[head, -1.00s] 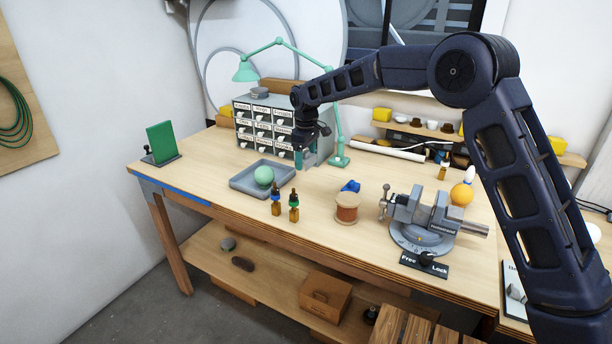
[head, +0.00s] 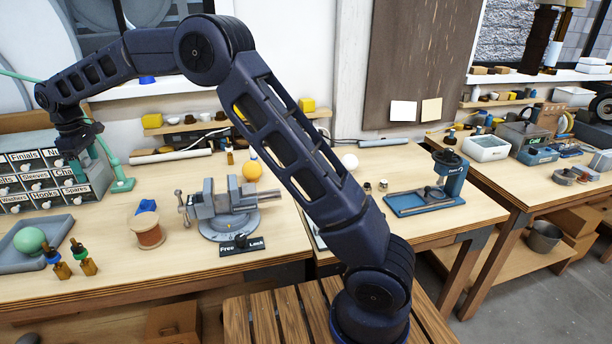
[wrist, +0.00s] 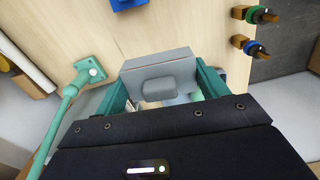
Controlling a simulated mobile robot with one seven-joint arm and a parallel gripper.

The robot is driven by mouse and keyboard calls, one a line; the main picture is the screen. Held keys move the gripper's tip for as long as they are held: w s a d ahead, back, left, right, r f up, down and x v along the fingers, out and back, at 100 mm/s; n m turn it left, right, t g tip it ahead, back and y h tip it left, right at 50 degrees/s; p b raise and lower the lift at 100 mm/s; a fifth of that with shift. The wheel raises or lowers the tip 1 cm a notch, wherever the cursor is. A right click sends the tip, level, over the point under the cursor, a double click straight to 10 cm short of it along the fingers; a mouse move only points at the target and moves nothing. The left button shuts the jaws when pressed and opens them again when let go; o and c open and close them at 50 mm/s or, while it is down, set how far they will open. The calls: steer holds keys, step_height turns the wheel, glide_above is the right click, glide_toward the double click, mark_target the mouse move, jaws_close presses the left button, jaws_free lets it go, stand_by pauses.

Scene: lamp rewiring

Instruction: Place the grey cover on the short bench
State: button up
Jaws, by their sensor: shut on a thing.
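In the wrist view the grey cover (wrist: 158,66), a blocky grey piece with a rounded knob, sits between the teal fingers of my gripper (wrist: 163,84). My gripper is shut on it. In the head view my gripper (head: 76,160) is at the far left, in front of the drawer cabinet and low over the long bench; the cover is hard to make out there. A shorter-looking bench (head: 455,222) joins the long bench on its right and carries a blue press (head: 449,175). I take this as the short bench.
The green lamp's base (head: 122,185) stands close to my gripper. A vise (head: 225,205), a wooden spool (head: 147,232) and a tray (head: 22,258) with a green ball are on the long bench. Bare wood shows around the press.

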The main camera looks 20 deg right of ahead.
steer(key=w+d+f+m, duration=0.1)
steer(key=w+d+m, duration=0.3)
steer(key=w+d, duration=1.75)
steer(key=w+d+m, duration=0.2)
steer(key=w+d, duration=0.2)
steer(key=d, duration=0.5)
steer(key=w+d+f+m, duration=0.1)
steer(key=w+d, duration=0.3)
steer(key=d, duration=0.4)
steer(key=w+d+m, duration=0.2)
steer(key=w+d, duration=0.3)
steer(key=d, duration=0.4)
steer(key=m, duration=0.8)
glide_above(363, 158)
step_height(363, 158, down, 3)
step_height(363, 158, down, 20)
steer(key=shift+s+r, duration=0.15)
steer(key=shift+r, duration=0.1)
